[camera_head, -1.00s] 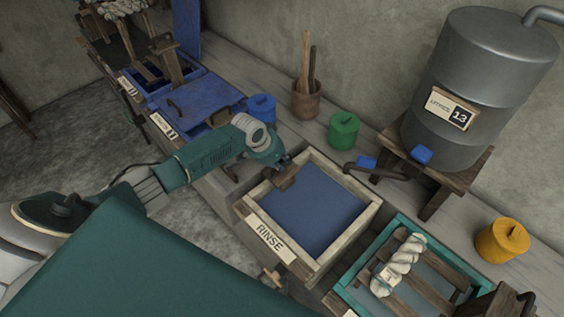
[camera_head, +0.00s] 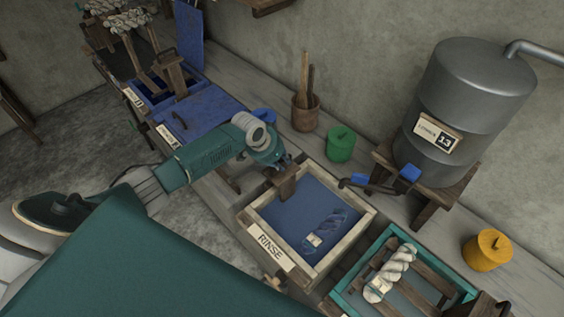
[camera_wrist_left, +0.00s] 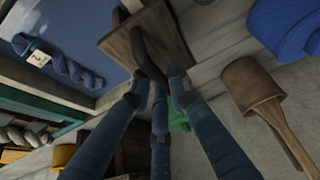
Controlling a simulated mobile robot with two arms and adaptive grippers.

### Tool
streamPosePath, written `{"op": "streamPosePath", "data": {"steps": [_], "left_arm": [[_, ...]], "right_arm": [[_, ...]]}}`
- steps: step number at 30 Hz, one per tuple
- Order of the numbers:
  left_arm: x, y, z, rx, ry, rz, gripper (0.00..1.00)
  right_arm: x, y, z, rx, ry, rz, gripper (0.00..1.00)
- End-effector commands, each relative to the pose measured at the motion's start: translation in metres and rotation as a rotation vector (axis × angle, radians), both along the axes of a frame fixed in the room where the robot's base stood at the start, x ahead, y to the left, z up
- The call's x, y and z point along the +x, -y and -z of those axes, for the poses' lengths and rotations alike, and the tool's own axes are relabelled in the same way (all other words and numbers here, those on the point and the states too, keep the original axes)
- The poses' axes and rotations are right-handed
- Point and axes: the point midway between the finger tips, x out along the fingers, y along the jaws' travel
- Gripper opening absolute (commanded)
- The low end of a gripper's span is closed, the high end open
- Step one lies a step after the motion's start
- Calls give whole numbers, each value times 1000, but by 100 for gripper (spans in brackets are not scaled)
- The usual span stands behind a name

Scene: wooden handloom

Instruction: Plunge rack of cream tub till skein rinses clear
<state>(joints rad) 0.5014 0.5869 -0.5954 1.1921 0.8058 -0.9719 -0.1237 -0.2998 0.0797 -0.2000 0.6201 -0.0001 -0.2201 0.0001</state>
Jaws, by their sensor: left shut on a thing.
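The cream tub (camera_head: 365,232) labelled RINSE holds blue water. A blue twisted skein (camera_head: 325,228) with a pale tag shows at the tub's right side; the wrist view also shows the skein (camera_wrist_left: 75,70). I cannot tell whether it is just under or above the surface. The rack's brown wooden upright (camera_head: 284,187) stands at the tub's back left corner. My left gripper (camera_head: 283,163) is shut on the handle of the rack (camera_wrist_left: 140,40). The rest of the rack is hard to make out. My right gripper is not in view.
A teal tub (camera_head: 398,234) with a white skein on wooden slats stands to the right. A metal tank (camera_head: 470,100) on a wooden stand, with blue-handled taps, is behind. Green (camera_head: 341,144) and yellow (camera_head: 487,250) pots and a blue lidded vat (camera_head: 200,112) flank the tub.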

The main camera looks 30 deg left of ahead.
Motion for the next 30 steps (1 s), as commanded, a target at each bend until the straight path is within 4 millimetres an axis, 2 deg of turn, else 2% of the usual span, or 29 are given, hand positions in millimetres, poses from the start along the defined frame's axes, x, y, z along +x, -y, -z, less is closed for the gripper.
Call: {"op": "streamPosePath", "data": {"steps": [1, 6, 21, 29, 30], "left_arm": [[0, -10, -11, 14, 0, -9, 0], [1, -10, -27, 14, 1, -9, 0], [3, -10, -70, 13, 6, -9, 0], [3, -10, -73, 13, 6, -10, 0], [3, -10, -73, 13, 6, -10, 19]], "right_arm": [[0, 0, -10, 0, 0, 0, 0], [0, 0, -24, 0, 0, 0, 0], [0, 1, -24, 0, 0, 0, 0], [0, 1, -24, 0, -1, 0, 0], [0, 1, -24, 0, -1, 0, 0]]}}
